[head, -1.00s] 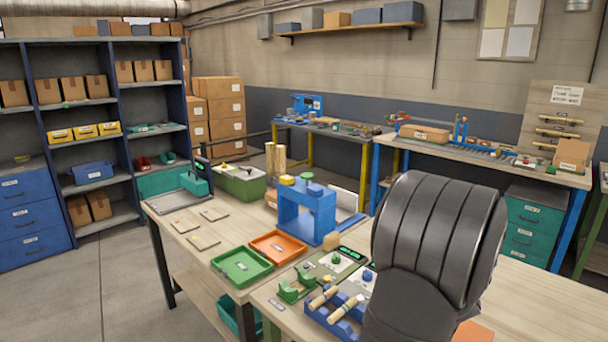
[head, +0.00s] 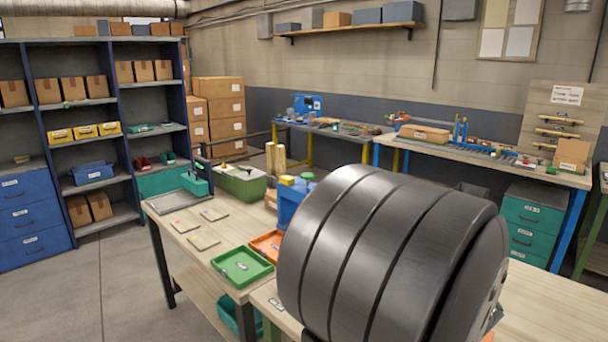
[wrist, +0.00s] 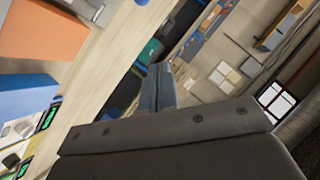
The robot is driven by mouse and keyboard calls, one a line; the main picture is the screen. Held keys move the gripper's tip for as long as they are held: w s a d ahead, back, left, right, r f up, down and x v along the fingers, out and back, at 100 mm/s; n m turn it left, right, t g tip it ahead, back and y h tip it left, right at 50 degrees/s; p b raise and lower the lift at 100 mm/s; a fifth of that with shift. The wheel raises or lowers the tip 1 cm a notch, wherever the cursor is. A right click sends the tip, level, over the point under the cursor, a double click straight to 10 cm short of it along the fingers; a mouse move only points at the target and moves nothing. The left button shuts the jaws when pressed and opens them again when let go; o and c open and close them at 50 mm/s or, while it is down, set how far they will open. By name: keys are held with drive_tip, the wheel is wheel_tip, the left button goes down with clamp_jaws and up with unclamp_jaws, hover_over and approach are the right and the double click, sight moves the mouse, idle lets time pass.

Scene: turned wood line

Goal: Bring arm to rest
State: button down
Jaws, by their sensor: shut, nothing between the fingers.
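My gripper (wrist: 160,72) shows in the wrist view, where its two grey fingers sit together at the middle, shut and with nothing seen between them. It points outward over the pale wood bench top (wrist: 100,70) toward the far benches and wall, tilted in that picture. In the head view, a large dark link of my own arm fills the lower middle right, and my gripper is hidden there.
On the bench are a green tray (head: 242,265), an orange tray (head: 266,243) and a blue frame (head: 287,207), partly hidden by my arm. A green box (head: 238,184) stands farther back. A shelf unit (head: 112,100) stands left; the floor (head: 115,290) before it is clear.

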drive_tip(key=s+a+f+x, duration=0.1)
drive_tip(key=f+x, duration=0.2)
drive_tip(key=x, duration=0.9)
drive_tip(key=s+d+f+m+t, duration=0.2)
drive_tip(key=s+d+f+m+t+y, duration=0.1)
drive_tip(key=s+d+f+m+t, duration=0.1)
drive_tip(key=s+d+m, duration=0.1)
drive_tip(key=shift+s+d+f+m+t+y, duration=0.15)
drive_tip(key=shift+d+f+m+t+y, duration=0.15)
drive_tip(key=shift+t, duration=0.1)
drive_tip(key=shift+s+d+r, duration=0.2)
drive_tip(key=shift+s+d, duration=0.15)
drive_tip(key=shift+s, duration=0.25)
idle(1.0)
